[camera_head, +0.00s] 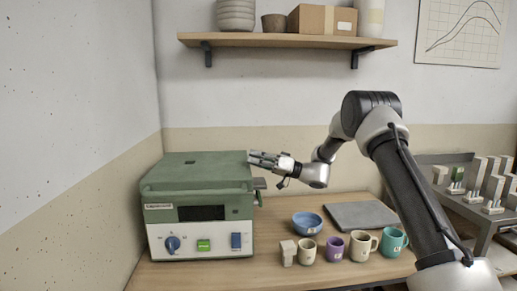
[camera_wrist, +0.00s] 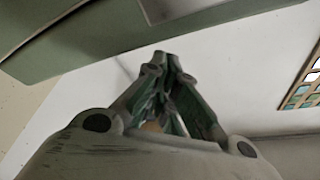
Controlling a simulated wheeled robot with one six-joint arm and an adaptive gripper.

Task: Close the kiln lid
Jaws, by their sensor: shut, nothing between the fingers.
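The kiln (camera_head: 200,222) stands at the left of the bench, with a white front panel. Its green lid (camera_head: 197,167) lies low over the body and looks flat or nearly so; I cannot tell whether it is fully seated. In the wrist view, green kiln surfaces (camera_wrist: 85,45) cross the top left. My gripper (camera_head: 251,157) is at the lid's right back corner, pointing left, its fingertips close to the lid's edge; contact is not clear. In the wrist view the fingers (camera_wrist: 161,62) meet at their tips, shut and empty.
A blue bowl (camera_head: 307,222), a grey slab (camera_head: 361,215) and several mugs, including a purple one (camera_head: 335,249) and a teal one (camera_head: 393,241), stand right of the kiln. A wooden shelf (camera_head: 285,40) hangs above. A rack (camera_head: 470,200) stands at right.

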